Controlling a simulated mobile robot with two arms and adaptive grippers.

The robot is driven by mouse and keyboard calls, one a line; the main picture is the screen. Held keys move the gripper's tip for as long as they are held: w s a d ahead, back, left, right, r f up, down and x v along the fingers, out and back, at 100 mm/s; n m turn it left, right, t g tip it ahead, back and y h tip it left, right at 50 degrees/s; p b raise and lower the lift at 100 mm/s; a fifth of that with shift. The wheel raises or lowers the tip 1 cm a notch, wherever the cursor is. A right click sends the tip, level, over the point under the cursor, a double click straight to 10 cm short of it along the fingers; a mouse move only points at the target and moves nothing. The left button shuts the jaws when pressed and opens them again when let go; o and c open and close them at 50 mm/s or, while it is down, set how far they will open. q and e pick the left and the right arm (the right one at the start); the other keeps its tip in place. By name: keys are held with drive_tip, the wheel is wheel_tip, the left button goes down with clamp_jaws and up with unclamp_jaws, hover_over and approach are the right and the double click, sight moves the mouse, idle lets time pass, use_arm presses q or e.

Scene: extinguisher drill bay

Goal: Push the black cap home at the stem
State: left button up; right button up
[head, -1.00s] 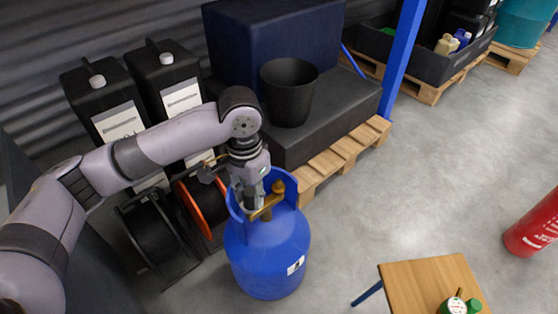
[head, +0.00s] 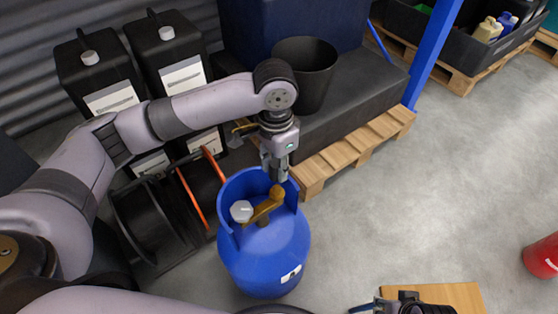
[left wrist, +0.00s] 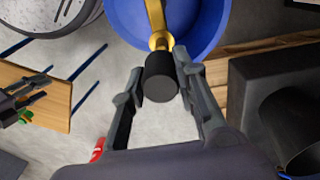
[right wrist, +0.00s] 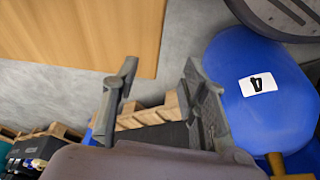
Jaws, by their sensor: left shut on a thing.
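My left gripper (head: 276,178) is just above the brass valve (head: 262,208) of the blue gas bottle (head: 265,255). It is shut on the black cap (left wrist: 160,78), which sits between its fingers in the left wrist view. There the brass valve (left wrist: 155,22) lies directly beyond the cap, and I cannot tell whether they touch. The cap does not show clearly in the head view. A pale knob (head: 241,211) sits beside the brass part inside the blue collar. My right gripper (right wrist: 160,76) is open and empty; it also shows at the bottom of the head view (head: 408,296).
A wooden tabletop (head: 465,294) is under my right gripper. Black canisters (head: 95,75) and reels (head: 145,225) stand left of the bottle. A wooden pallet (head: 345,155) with a black bucket (head: 312,70) is behind it. A red extinguisher (head: 545,256) stands at right on open floor.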

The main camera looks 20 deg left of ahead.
use_arm(q)
drive_tip(key=shift+f+b, duration=0.95)
drive_tip(key=shift+b, duration=0.3)
use_arm(e)
drive_tip(key=v, duration=0.5)
use_arm(q)
drive_tip(key=shift+f+b, duration=0.5)
drive_tip(key=shift+b, duration=0.45)
drive_tip(key=shift+f+b, duration=0.2)
drive_tip(key=shift+b, duration=0.1)
drive_tip(key=shift+f, duration=0.15)
use_arm(e)
drive_tip(key=w+a+r+t, duration=0.1)
drive_tip(key=w+r+t, duration=0.1)
drive_tip(key=w, duration=0.3)
drive_tip(key=w+a+r+t+y, duration=0.1)
drive_tip(key=w+a+r+t, duration=0.1)
drive_tip(key=w+t, duration=0.2)
drive_tip(key=shift+w+a+t+y, duration=0.2)
drive_tip(key=shift+w+t+y, duration=0.15)
drive_tip(key=shift+w, duration=0.8)
drive_tip(key=shift+r, duration=0.1)
drive_tip(key=shift+s+d+f, duration=0.1)
drive_tip(key=shift+s+f, duration=0.1)
drive_tip(key=shift+s, duration=0.05)
